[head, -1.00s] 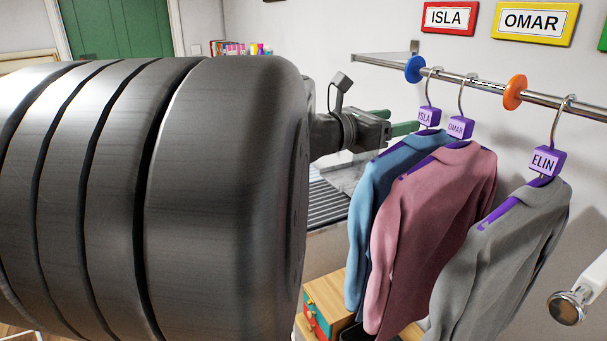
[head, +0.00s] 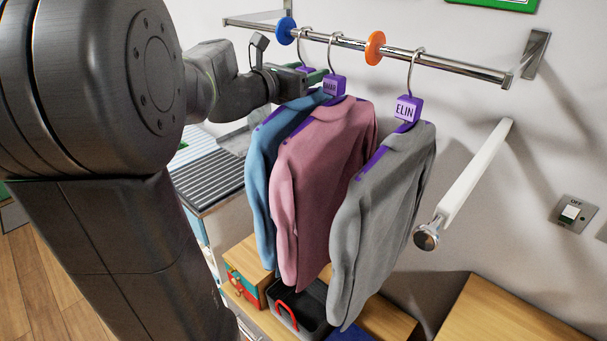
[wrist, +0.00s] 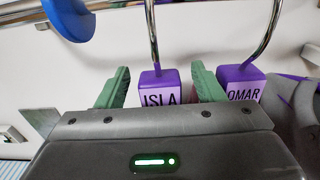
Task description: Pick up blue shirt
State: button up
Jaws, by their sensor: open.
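The blue shirt (head: 262,170) hangs leftmost of three shirts on the rail, partly hidden behind the pink shirt (head: 325,160). Its hanger has a purple ISLA block (wrist: 158,86), mostly hidden in the head view by my gripper (head: 316,75). In the wrist view my gripper (wrist: 163,82) is open, with one green finger on each side of the ISLA block. The right finger is between the ISLA and OMAR (wrist: 242,84) blocks. I cannot tell whether either finger touches a block.
The metal rail (head: 455,66) carries a blue disc (head: 285,30) and an orange disc (head: 375,48). A grey shirt (head: 385,210) with an ELIN block hangs on the right. A white bar (head: 477,175) sticks out beyond it. A dark bin (head: 300,308) stands below.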

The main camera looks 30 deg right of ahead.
grip_shut()
jog(key=shift+r, duration=0.1)
